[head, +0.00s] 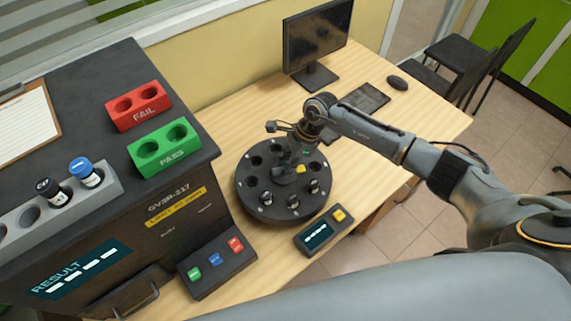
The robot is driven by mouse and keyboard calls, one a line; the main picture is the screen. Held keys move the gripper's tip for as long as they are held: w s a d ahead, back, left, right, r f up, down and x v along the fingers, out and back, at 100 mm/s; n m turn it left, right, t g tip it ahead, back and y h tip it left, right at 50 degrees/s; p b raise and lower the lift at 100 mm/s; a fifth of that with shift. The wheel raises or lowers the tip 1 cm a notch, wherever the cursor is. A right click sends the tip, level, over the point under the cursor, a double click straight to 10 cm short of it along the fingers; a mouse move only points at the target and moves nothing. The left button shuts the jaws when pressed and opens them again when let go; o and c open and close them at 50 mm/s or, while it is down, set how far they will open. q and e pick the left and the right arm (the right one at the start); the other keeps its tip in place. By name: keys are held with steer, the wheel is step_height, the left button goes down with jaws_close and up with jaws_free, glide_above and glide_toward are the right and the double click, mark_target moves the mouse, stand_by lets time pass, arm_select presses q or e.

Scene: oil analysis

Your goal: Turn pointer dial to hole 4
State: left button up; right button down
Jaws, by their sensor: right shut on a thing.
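The round dark carousel (283,213) sits on the wooden table, with a ring of holes near its rim. Several holes on its near side hold small dark vials with light tops. The pointer dial is at the carousel's centre, and its yellow tip (301,169) points to the right. My right gripper (286,171) reaches down from above and is shut on the dial, hiding most of it. The hole numbers are too small to read. My left gripper is not in view.
A small display box (320,229) stands in front of the carousel. The dark analyser (150,217) at left bears a red FAIL block (139,119), a green PASS block (164,163) and a grey rack (104,184) with two vials. A monitor (317,41) and keyboard (362,98) are behind.

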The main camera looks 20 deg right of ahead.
steer(key=m+t, duration=0.1)
steer(key=m, duration=0.2)
steer(key=shift+s, duration=0.15)
steer(key=m+t, duration=0.1)
steer(key=m, duration=0.1)
steer(key=m+t+h, duration=0.1)
steer(key=m, duration=0.2)
steer(key=shift+a+m+h, duration=0.1)
steer(key=shift+m+h, duration=0.2)
stand_by(0.3)
steer(key=c, duration=1.2)
jaws_free()
